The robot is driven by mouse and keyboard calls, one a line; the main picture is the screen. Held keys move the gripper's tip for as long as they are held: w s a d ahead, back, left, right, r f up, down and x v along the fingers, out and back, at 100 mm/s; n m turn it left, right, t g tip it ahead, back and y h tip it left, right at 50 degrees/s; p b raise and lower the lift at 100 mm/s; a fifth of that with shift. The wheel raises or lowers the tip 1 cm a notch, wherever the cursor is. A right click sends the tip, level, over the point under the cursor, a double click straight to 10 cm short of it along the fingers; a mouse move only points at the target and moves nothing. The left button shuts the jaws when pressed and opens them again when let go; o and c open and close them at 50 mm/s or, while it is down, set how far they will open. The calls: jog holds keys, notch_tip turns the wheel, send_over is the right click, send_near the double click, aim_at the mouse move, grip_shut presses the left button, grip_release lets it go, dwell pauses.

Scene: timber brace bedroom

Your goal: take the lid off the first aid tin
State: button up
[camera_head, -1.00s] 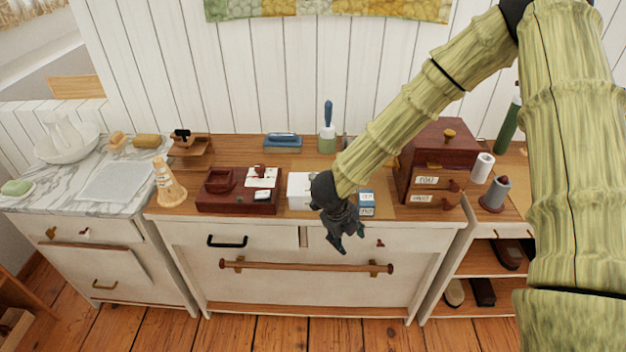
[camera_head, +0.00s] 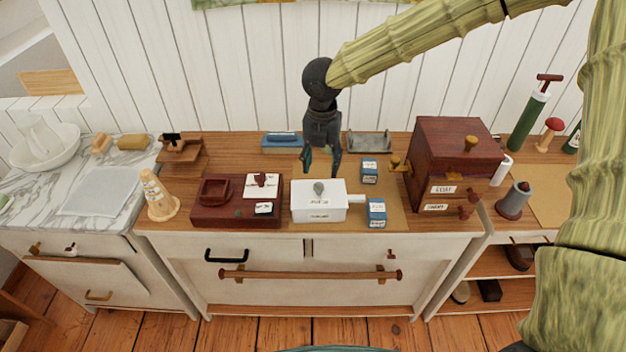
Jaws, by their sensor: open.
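The first aid tin (camera_head: 319,210) is a white box on the wooden cabinet top, with a small label on its front. Its white lid (camera_head: 335,188) is on, with a round grey knob (camera_head: 319,187) near the middle and a white tab at the right side. My gripper (camera_head: 321,170) is dark and points down, open and empty. In the picture its fingers sit just above and behind the knob. I cannot tell the exact height or whether it touches the lid.
Two small blue-and-white boxes (camera_head: 377,213) (camera_head: 369,171) stand right of the tin. A dark red box (camera_head: 237,211) is close on its left. A brown drawer chest (camera_head: 452,165) stands further right, and a blue-handled item (camera_head: 282,141) lies behind.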

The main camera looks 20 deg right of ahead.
aim_at(319, 186)
jog(key=shift+w, duration=0.4)
jog(key=shift+w+f, duration=0.2)
jog(key=shift+f, duration=0.05)
notch_tip(319, 186, down, 5)
jog(key=shift+a+r+p, duration=0.1)
jog(key=shift+a+p, duration=0.05)
jog(key=shift+p, duration=0.4)
jog(key=shift+s+f+p, duration=0.15)
jog(key=shift+f+p, duration=0.3)
jog(key=shift+f, duration=0.3)
jog(key=shift+f+p, duration=0.5)
jog(key=shift+f, duration=1.4)
grip_shut()
